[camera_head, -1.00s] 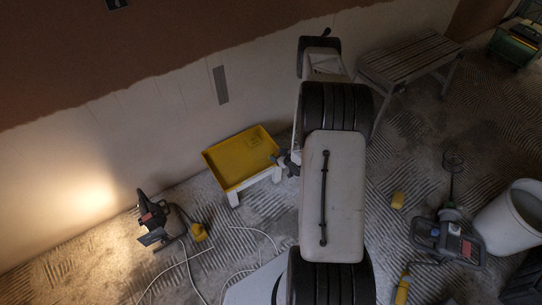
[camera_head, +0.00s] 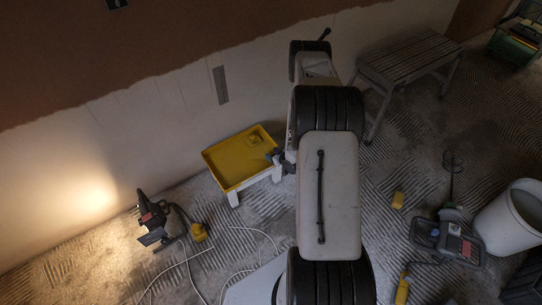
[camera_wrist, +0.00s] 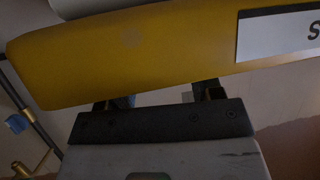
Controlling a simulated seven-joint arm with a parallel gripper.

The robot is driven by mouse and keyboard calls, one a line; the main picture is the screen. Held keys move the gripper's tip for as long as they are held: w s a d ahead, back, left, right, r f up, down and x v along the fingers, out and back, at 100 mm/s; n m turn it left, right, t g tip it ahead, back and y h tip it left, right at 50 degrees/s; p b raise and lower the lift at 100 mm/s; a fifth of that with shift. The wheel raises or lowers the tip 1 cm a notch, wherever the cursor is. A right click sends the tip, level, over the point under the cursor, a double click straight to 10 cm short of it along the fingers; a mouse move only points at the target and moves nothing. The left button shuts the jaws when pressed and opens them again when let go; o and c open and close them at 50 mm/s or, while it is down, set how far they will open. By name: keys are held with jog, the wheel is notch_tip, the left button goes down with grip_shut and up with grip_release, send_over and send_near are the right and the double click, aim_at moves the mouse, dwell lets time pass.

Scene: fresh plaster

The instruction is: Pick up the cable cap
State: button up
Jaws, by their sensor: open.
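I cannot pick out the cable cap for certain in either view. A small yellow raised shape (camera_head: 255,140) lies in the far part of the yellow tray (camera_head: 226,185), but it is too small to name. My gripper (camera_head: 274,156) is at the tray's right edge in the head view, small and dark. In the wrist view my gripper (camera_wrist: 159,98) has its two fingers apart. A large yellow body with a white label (camera_wrist: 276,36) crosses in front and hides the fingertips, so what lies between them cannot be told.
The tray stands on white legs by the wall. A work lamp (camera_head: 151,218) and loose cables are on the floor at left. A grey bench (camera_head: 410,62), a mixer (camera_head: 447,238) and a white bucket (camera_head: 511,220) are at right. A pipe with a blue part (camera_wrist: 17,123) shows in the wrist view.

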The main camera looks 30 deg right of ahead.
jog(key=shift+x, duration=1.55)
jog(key=c, duration=1)
